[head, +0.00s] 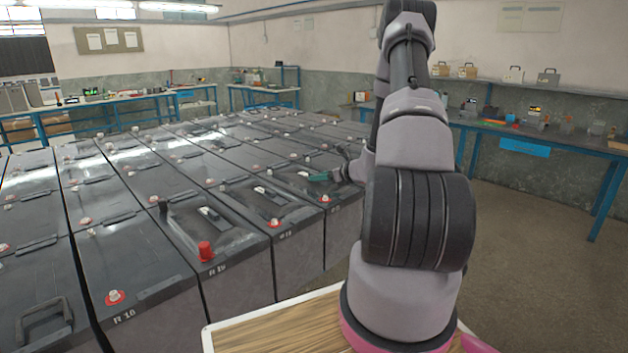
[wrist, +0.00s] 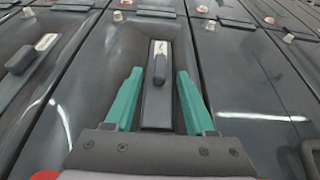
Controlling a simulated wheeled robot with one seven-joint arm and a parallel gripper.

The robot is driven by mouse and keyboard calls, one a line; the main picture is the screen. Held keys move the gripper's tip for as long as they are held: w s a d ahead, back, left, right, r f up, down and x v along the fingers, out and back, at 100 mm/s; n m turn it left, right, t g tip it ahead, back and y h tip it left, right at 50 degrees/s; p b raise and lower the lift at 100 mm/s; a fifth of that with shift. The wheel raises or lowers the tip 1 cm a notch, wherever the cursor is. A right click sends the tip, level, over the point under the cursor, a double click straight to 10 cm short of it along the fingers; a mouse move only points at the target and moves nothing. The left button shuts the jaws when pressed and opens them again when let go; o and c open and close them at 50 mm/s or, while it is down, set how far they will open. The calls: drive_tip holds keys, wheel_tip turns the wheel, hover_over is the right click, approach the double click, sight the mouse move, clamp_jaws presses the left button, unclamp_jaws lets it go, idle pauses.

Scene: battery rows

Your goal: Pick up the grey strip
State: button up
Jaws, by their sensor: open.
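A grey strip (wrist: 157,112) lies lengthwise on a dark battery top in the wrist view. It has a lighter far end and a black raised piece on top of it. My gripper (wrist: 159,73) has its two teal fingers apart, one on each side of the strip. A narrow gap shows between the strip and each finger, so it is not held. In the head view my gripper (head: 318,177) is low over the battery rows, its fingers partly hidden by my arm. I cannot tell the strip there for sure.
Long rows of dark batteries (head: 140,255) with red and white terminal caps fill the left and middle. Similar pieces lie on nearby batteries (head: 268,193). A red cap (head: 206,251) stands up in front. Blue workbenches (head: 525,147) line the walls. The floor at right is clear.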

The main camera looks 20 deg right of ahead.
clamp_jaws()
